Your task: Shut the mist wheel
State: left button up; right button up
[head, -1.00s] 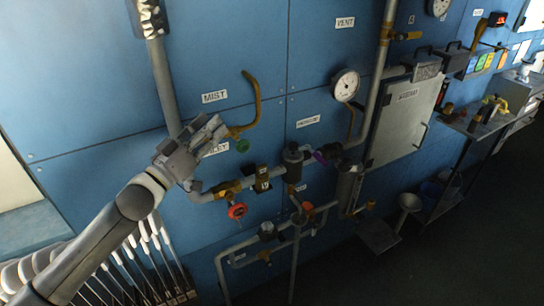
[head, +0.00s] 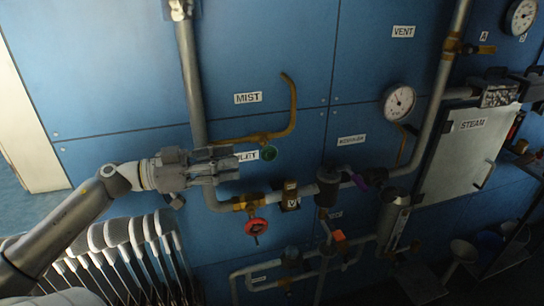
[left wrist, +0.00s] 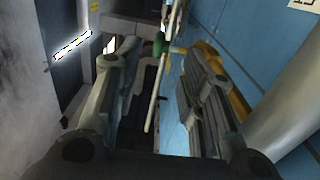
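The small green wheel (head: 268,153) sits on a thin brass pipe (head: 291,110) on the blue wall, below the MIST label (head: 247,98). My left gripper (head: 238,163) is just left of the green wheel in the head view, fingers pointing right at it. In the left wrist view its two fingers (left wrist: 165,75) are spread, with nothing between them close up. The green wheel (left wrist: 159,43) shows beyond the fingertips, in the gap. It looks apart from the fingers. My right gripper is not in view.
A red wheel (head: 256,227) sits on the grey pipe below the gripper. A vertical grey pipe (head: 191,80) runs behind the gripper. A gauge (head: 398,102) and a STEAM cabinet (head: 467,150) are to the right. Several pale paddle-like boards (head: 118,232) stand at lower left.

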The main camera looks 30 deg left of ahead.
aim_at(269, 161)
pick_arm(q)
jog(key=p+x, duration=0.1)
jog(key=x, duration=0.7)
jog(key=shift+r, duration=0.1)
jog(key=shift+x, duration=0.9)
grip_shut()
